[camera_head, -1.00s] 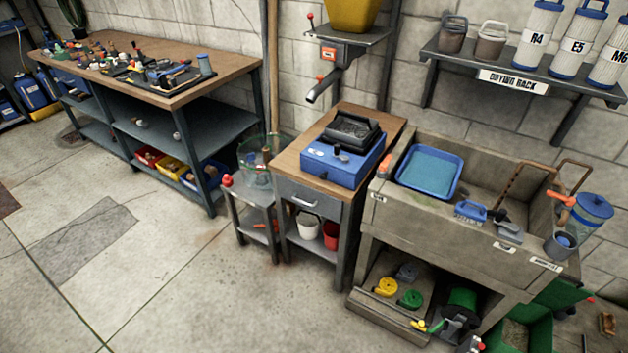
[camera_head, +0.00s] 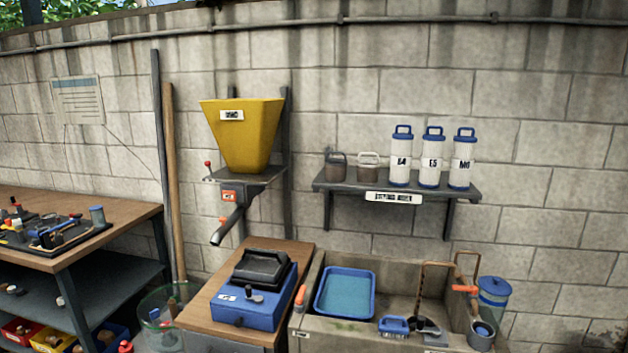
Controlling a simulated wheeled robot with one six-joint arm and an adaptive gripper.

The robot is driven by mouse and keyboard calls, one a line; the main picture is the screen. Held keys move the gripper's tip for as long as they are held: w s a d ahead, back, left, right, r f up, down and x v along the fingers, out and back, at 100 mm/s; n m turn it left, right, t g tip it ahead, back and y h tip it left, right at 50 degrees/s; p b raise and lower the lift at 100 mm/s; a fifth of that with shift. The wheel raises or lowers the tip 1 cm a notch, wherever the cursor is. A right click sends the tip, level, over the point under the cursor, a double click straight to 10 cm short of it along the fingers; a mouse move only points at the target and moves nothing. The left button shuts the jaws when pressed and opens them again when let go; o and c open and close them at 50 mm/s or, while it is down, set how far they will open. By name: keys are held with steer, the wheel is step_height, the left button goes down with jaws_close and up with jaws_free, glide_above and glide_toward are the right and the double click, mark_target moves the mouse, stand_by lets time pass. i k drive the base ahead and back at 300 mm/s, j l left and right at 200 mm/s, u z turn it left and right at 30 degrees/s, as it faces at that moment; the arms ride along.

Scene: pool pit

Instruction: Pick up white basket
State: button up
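Two small baskets with handles stand side by side on the wall shelf. The right one (camera_head: 368,172) has a whitish rim and handle and a brownish body; it is the palest basket in view. The left one (camera_head: 336,171) is dark grey-brown with a dark handle. My gripper is not in this view.
The wall shelf (camera_head: 472,195) also holds several white cartridges with blue caps, the nearest (camera_head: 401,158) just right of the baskets. A yellow hopper (camera_head: 241,135) is mounted to the left. A stone sink (camera_head: 355,333) with a blue tray (camera_head: 345,292) stands below.

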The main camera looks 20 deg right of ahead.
mark_target(368, 171)
steer(key=i+j+z, duration=0.9)
steer(key=i+j, duration=0.15)
